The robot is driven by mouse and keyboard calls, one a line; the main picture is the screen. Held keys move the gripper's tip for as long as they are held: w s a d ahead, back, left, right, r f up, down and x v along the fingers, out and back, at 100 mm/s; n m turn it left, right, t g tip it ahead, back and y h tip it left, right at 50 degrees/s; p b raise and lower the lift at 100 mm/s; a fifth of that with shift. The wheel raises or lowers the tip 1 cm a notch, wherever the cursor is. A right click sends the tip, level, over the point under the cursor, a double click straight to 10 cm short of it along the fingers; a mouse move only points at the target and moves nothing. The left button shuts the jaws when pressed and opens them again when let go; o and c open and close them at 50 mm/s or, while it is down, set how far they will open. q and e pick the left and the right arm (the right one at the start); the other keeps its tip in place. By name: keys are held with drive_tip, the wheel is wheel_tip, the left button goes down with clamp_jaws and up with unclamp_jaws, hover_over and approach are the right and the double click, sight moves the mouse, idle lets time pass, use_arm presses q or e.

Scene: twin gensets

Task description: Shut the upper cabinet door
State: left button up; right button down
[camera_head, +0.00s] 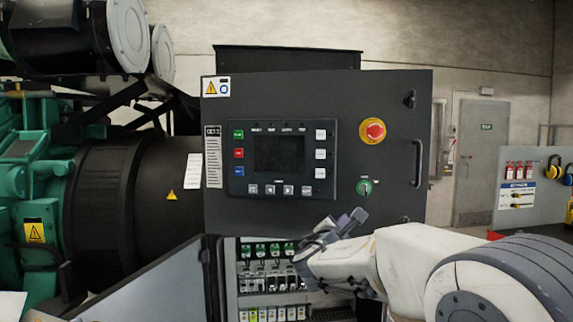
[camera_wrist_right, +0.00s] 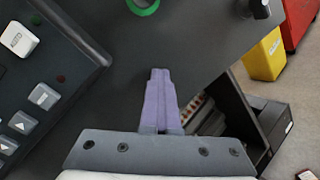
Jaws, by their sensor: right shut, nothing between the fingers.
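The upper cabinet door (camera_head: 300,88) is a dark panel with a screen, buttons, a red emergency stop (camera_head: 372,130), a green switch (camera_head: 364,187) and a handle (camera_head: 418,163) at its right edge. It reaches right past the cabinet top (camera_head: 290,60) behind it, so it seems to stand ajar. My right gripper (camera_head: 358,216) is in front of the door's lower right part, below the green switch. In the right wrist view its fingers (camera_wrist_right: 160,82) are together and empty, over the door face (camera_wrist_right: 108,100); contact cannot be told. My left gripper is not in view.
Below, the lower compartment (camera_head: 270,283) is open, showing breakers and terminals; a grey lower door (camera_head: 165,285) is swung out left. A green engine (camera_head: 45,170) and a dark generator drum (camera_head: 115,205) stand left. A yellow bin (camera_wrist_right: 265,55) shows in the wrist view.

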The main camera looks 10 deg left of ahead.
sight(338, 217)
drive_tip(key=w, duration=0.8)
drive_tip(key=shift+w+a+f, duration=0.1)
drive_tip(key=shift+a+f, duration=0.1)
drive_tip(key=shift+a, duration=0.15)
drive_tip(key=s+b, duration=0.2)
drive_tip(key=s, duration=0.1)
drive_tip(key=shift+s+a, duration=0.1)
drive_tip(key=shift+a, duration=0.25)
drive_tip(key=shift+s+a+r+b, duration=0.1)
drive_tip(key=shift+s+a+b, duration=0.1)
drive_tip(key=shift+s+b, duration=0.55)
drive_tip(key=shift+s+a+r+b, duration=0.1)
drive_tip(key=shift+s+a+b, duration=0.05)
drive_tip(key=shift+s+b, duration=0.55)
drive_tip(key=shift+s, duration=0.1)
